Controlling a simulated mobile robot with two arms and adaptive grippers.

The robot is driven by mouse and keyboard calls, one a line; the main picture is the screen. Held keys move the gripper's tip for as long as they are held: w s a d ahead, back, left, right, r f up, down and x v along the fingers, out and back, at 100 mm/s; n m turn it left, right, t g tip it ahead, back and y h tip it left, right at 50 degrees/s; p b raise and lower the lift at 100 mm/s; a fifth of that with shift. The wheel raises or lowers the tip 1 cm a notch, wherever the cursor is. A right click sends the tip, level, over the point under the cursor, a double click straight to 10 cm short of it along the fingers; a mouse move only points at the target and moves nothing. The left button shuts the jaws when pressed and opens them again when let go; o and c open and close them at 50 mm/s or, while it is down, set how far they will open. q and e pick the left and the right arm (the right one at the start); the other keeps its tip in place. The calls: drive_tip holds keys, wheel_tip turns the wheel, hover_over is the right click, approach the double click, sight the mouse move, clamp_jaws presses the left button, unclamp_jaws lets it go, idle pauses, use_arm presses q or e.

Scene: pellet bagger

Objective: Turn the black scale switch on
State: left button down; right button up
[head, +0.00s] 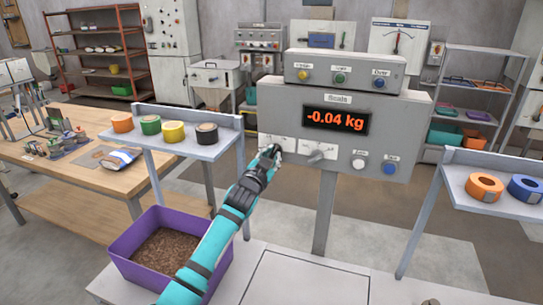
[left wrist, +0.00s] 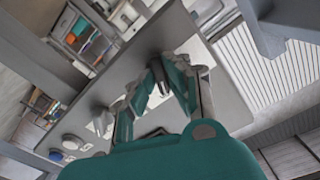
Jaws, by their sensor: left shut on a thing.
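The grey scale panel (head: 348,96) stands on a post, with a lit orange display (head: 336,120) reading -0.04 kg. My left gripper (head: 275,150) is at the lower left of its face, over a white plate. In the left wrist view my left gripper (left wrist: 167,78) is shut, with its fingertips together around a small dark piece at the panel. The black switch is mostly hidden by the fingers, so its position cannot be told. A grey lever (head: 321,154) on a second white plate is just right of the gripper. My right gripper is not in view.
A white button (head: 358,163) and a blue button (head: 389,168) sit further right on the panel. A purple bin (head: 117,258) of brown pellets is below my left arm. Tape rolls stand on the left shelf (head: 190,150) and right shelf (head: 500,206).

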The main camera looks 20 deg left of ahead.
use_arm(q)
drive_tip(key=shift+m, duration=0.6)
drive_tip(key=c, duration=1.3)
unclamp_jaws()
drive_tip(key=shift+c, duration=0.2)
drive_tip(key=shift+s, duration=0.1)
drive_tip(key=s, duration=1.2)
drive_tip(key=shift+a, duration=0.2)
